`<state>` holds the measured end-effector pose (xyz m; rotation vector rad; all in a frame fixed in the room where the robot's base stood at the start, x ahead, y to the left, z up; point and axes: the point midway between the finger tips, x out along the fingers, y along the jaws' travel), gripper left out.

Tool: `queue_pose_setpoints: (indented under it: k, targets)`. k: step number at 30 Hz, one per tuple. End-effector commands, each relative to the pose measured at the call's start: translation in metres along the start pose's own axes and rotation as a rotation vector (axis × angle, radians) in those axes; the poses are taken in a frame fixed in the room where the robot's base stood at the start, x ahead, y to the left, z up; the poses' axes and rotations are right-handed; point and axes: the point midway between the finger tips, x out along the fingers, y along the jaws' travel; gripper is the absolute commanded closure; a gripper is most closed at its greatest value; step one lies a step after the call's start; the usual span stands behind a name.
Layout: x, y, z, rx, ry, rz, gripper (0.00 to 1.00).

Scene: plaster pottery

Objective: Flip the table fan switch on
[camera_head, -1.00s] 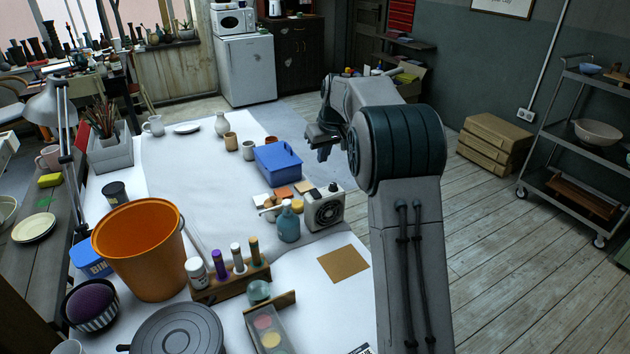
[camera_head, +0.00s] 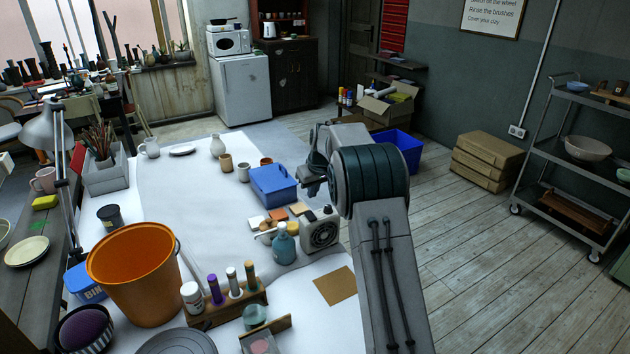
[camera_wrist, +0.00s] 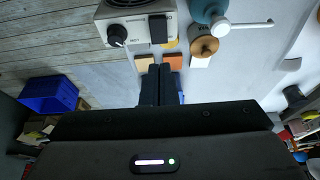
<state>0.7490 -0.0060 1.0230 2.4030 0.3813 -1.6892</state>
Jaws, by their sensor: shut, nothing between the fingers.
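The table fan (camera_head: 320,231) is a small cream box with a round dark grille, standing on the white-covered table right of a blue-grey bottle (camera_head: 284,246). In the wrist view the fan (camera_wrist: 136,12) is at the top, with a round black knob (camera_wrist: 117,36) and a dark rectangular switch (camera_wrist: 158,29) on one face. Whether the switch is on or off I cannot tell. My gripper (camera_head: 313,190) is above and behind the fan in the head view, apart from it. In the wrist view my gripper (camera_wrist: 162,72) is shut and empty, its fingertips just below the switch in the picture.
A blue caddy (camera_head: 273,186) stands close to the left of my gripper. Small coloured tiles (camera_head: 278,215) lie beside the fan. An orange bucket (camera_head: 135,285) and a rack of bottles (camera_head: 225,305) are nearer. A blue crate (camera_head: 402,150) is on the floor behind my arm.

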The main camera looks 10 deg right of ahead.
Motion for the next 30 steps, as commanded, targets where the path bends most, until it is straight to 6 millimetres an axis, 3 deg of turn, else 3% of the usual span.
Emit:
queue_pose_setpoints:
  k: [6, 12, 26, 30]
  targets:
    - [0.042, 0.000, 0.001, 0.000, -0.002, -0.001, 1.00]
    - [0.067, 0.000, 0.006, -0.001, -0.001, 0.000, 1.00]
    - [0.075, 0.000, 0.008, 0.000, 0.001, 0.001, 1.00]
    - [0.077, -0.010, 0.004, -0.015, -0.017, -0.005, 1.00]
